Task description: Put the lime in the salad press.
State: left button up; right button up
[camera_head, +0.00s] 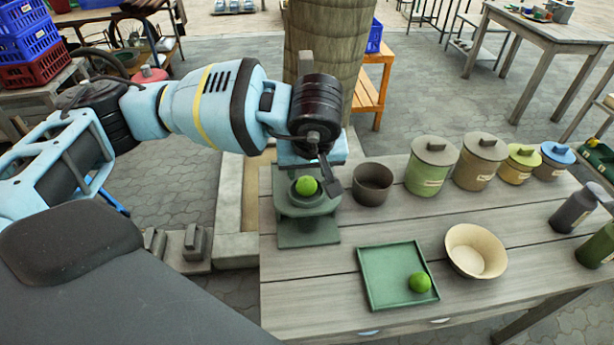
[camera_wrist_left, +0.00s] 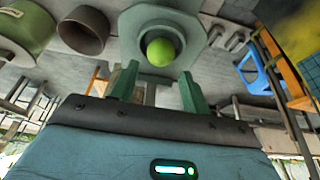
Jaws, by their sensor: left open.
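The salad press (camera_head: 308,233) is a green device at the left end of the table. A green lime (camera_head: 306,186) sits in its round cup. In the left wrist view the press (camera_wrist_left: 135,30) shows as a green octagonal body with the lime (camera_wrist_left: 160,51) in its round opening. A second lime (camera_head: 420,282) lies on the green square tray (camera_head: 376,288). My left gripper (camera_head: 327,172) is just above and beside the press cup. In the left wrist view its two green fingers (camera_wrist_left: 158,72) are apart with nothing held between them. My right gripper is not seen.
A dark grey cup (camera_head: 372,186) stands right of the press, close to the gripper. Several lidded canisters (camera_head: 432,168) line the table's back. A cream bowl (camera_head: 476,250) stands right of the tray. The tabletop (camera_head: 300,290) left of the tray is clear.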

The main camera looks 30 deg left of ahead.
pick_arm(q)
jog(key=shift+v, duration=2.95)
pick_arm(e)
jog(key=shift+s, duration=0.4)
